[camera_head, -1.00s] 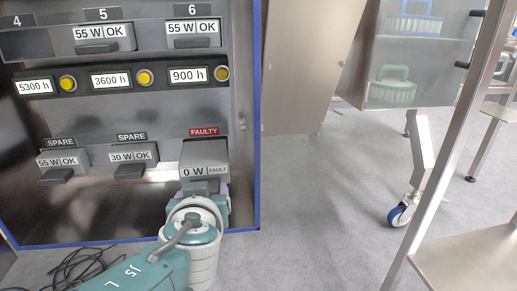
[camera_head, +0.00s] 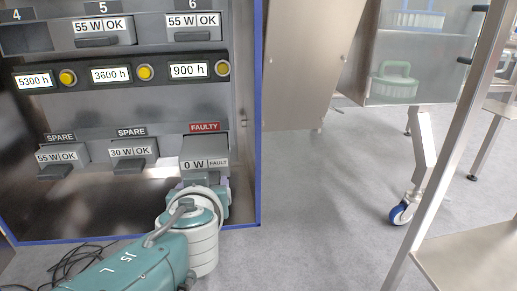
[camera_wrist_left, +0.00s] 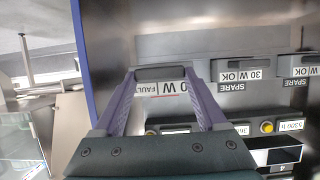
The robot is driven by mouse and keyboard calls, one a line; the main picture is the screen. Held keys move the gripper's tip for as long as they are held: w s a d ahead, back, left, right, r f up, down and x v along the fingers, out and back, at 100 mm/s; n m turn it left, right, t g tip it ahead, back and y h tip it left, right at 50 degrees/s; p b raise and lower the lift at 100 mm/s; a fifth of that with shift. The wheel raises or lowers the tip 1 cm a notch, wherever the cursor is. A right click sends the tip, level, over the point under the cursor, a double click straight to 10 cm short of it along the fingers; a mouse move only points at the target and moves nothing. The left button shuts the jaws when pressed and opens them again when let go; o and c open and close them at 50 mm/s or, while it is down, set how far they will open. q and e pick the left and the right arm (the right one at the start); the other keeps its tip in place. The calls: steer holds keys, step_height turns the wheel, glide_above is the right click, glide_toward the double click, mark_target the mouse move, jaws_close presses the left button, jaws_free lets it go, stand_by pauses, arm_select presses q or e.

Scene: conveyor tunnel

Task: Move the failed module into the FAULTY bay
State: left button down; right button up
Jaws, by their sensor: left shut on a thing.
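The failed module (camera_head: 204,164), a grey box labelled 0 W FAULT, sits in the bay under the red FAULTY label (camera_head: 204,127). Its front still stands out towards me. My left gripper (camera_wrist_left: 161,75) is shut on the module's dark front handle (camera_wrist_left: 160,72), one purple finger on each side. In the head view my left wrist hides the handle and lower front. How far in the back of the module sits cannot be seen. My right gripper is in neither current view.
Two spare modules, 55 W OK (camera_head: 62,157) and 30 W OK (camera_head: 133,152), sit left of the FAULTY bay. Modules fill slots 5 (camera_head: 103,28) and 6 (camera_head: 193,25); slot 4 (camera_head: 22,40) looks empty. Black cables (camera_head: 75,265) lie on the floor. Open floor lies right of the rack.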

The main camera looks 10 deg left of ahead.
mark_target(205, 170)
arm_select(q)
steer(key=shift+w+a+b, duration=0.15)
steer(key=shift+w+b, duration=0.2)
steer(key=shift+w, duration=0.15)
steer(key=shift+w+a+b, duration=0.15)
steer(key=shift+w+b, duration=0.2)
steer(key=shift+w, duration=0.15)
steer(key=w+b, duration=0.2)
steer(key=shift+w+a+b, duration=0.35)
steer(key=shift+a+b, duration=0.05)
steer(key=w+b, duration=0.2)
steer(key=b, duration=0.1)
steer(key=shift+w+a, duration=0.3)
steer(key=shift+a, duration=0.05)
steer(key=shift+r, duration=0.1)
jaws_free()
